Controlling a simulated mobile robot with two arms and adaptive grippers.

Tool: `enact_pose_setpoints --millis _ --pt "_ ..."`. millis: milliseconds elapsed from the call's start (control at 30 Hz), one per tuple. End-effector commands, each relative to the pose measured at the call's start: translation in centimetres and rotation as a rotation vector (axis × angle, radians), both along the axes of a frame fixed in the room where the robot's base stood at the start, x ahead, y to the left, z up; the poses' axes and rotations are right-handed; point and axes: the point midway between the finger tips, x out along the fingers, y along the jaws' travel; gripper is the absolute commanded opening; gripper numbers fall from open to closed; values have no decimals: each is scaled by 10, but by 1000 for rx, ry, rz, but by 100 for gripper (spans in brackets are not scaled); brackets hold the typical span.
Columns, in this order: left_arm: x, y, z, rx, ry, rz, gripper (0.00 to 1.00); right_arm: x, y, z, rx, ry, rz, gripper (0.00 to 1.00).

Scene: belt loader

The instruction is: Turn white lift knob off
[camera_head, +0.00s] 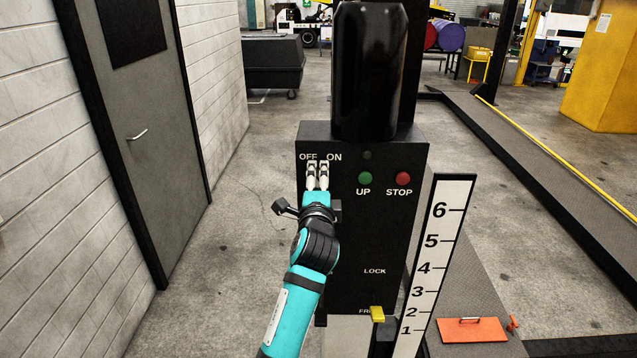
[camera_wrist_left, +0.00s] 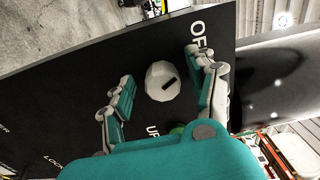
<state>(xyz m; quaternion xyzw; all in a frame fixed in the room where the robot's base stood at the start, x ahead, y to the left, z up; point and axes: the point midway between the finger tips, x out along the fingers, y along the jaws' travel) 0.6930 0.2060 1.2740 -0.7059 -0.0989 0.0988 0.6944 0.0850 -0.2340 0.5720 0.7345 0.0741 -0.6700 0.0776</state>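The white lift knob (camera_wrist_left: 156,88) is on the black control box (camera_head: 345,235), below the OFF and ON labels. It is round and faceted, with a dark slanted mark on its face. In the left wrist view it sits between the two fingers of my left gripper (camera_wrist_left: 161,72), with a visible gap on each side. In the head view my left gripper (camera_head: 318,176) is at the panel just under the labels and hides the knob. My left gripper is open. My right gripper is not in view.
A green UP button (camera_head: 365,179) and a red STOP button (camera_head: 403,179) are to the right of the knob. A yellow lever (camera_head: 377,314) is low on the box, beside a numbered white scale (camera_head: 434,260). A grey door (camera_head: 150,130) is at the left.

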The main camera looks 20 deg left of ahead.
Motion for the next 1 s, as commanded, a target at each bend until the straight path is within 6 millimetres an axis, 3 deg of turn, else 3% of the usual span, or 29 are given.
enact_pose_setpoints --millis 233,633,1000 --pt "-8 -3 1 2 -3 -1 58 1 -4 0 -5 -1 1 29" --pt "-66 -19 0 -1 0 -1 58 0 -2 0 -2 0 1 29" --pt "-72 -21 0 0 0 0 58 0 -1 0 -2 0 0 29"
